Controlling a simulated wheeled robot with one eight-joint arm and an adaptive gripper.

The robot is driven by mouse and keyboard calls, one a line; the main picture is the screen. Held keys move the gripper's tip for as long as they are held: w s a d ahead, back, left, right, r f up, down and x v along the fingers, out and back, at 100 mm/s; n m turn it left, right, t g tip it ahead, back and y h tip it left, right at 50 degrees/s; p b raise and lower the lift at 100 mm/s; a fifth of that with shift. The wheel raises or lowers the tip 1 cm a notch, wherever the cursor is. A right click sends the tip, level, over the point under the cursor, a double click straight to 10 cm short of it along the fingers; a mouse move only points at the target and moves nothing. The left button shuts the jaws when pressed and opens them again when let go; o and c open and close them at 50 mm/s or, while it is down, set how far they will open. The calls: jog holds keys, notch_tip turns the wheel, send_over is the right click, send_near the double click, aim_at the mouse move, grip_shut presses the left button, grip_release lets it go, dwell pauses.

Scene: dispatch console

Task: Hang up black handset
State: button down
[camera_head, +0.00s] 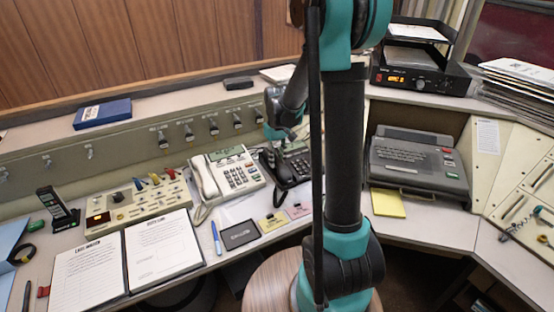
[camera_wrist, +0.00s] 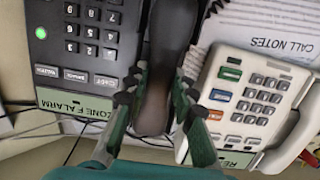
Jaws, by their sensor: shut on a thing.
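The black handset (camera_head: 269,163) is a long dark piece at the left side of the black desk phone (camera_head: 293,171) in the head view. In the wrist view the black handset (camera_wrist: 168,40) runs lengthwise between the fingers of my gripper (camera_wrist: 157,88), which is shut on it. The black desk phone (camera_wrist: 88,45), with its keypad and a green light, lies left of the handset there. My gripper (camera_head: 277,138) is partly hidden by my arm in the head view. The handset's far end is cut off, and whether it touches the cradle cannot be told.
A white phone (camera_head: 231,172) with its own handset stands close beside; it also shows in the wrist view (camera_wrist: 243,108). Labelled cards (camera_head: 272,222), a dark pad (camera_head: 240,234) and an open binder (camera_head: 165,247) lie in front. A grey machine (camera_head: 418,165) stands right.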

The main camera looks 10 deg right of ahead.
jog(key=shift+f, duration=0.25)
jog(key=c, duration=1.2)
grip_release()
jog(key=shift+o, duration=0.7)
jog(key=o, duration=0.4)
jog(key=shift+c, duration=0.2)
jog(key=shift+r, duration=0.1)
jog(key=shift+s+d+r, duration=0.1)
jog(key=shift+s+r, duration=0.05)
jog(key=shift+r, duration=0.95)
jog(key=shift+s+r, duration=0.15)
jog(key=shift+r, duration=1)
jog(key=shift+s+d+r, duration=0.1)
jog(key=shift+s+r, duration=0.05)
jog(key=shift+r, duration=0.95)
